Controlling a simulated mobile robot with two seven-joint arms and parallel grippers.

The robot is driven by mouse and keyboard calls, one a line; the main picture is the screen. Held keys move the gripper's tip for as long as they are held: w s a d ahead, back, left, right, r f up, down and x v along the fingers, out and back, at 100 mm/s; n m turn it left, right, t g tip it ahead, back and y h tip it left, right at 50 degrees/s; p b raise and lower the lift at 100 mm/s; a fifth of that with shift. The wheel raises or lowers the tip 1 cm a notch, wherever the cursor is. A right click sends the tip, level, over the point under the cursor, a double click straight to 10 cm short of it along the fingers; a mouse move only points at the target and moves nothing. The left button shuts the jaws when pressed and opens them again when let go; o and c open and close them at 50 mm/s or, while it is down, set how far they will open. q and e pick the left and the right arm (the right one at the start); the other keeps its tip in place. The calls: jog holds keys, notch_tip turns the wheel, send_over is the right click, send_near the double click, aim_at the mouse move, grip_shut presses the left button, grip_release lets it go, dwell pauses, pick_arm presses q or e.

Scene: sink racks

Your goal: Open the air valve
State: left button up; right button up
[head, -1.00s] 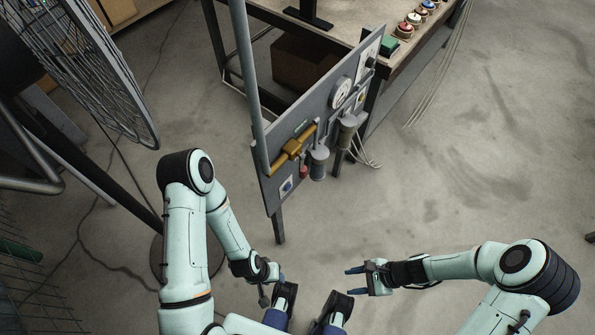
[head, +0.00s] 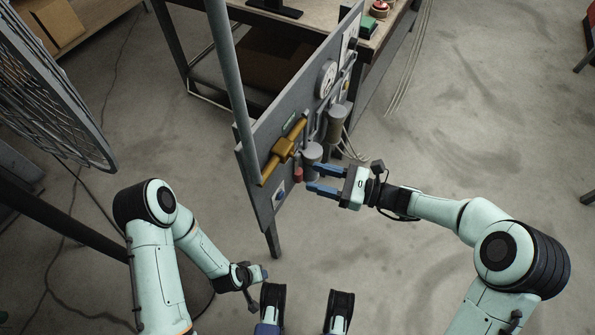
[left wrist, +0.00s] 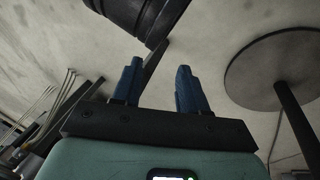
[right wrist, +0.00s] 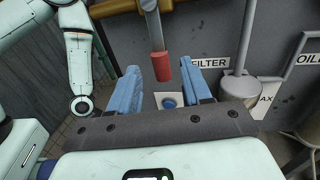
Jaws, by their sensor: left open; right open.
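The air valve is a brass-yellow body (head: 283,148) on a yellow pipe along the grey panel; the pipe also shows in the right wrist view (right wrist: 118,8). Its grey lever (right wrist: 152,28) hangs down and ends in a red grip (right wrist: 161,67), also seen in the head view (head: 298,174). My right gripper (head: 314,179) is open in front of the panel, blue fingers toward it. In the right wrist view the red grip appears between the fingertips (right wrist: 160,76); I cannot tell whether they touch. My left gripper (left wrist: 159,66) is low, away from the panel, open and empty.
The grey panel (head: 262,190) also carries a gauge (head: 327,78) and grey cylinders (head: 312,153), one close to the right fingers (right wrist: 238,85). A blue button plate (right wrist: 169,101) sits below the lever. A caged fan (head: 60,90) stands left. Floor on the right is open.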

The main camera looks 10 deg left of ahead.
aim_at(298, 172)
jog(key=a, duration=0.4)
jog(key=w+a, duration=0.1)
jog(key=a, duration=0.1)
jog(key=shift+b, duration=0.4)
jog(key=shift+d, duration=0.1)
grip_shut()
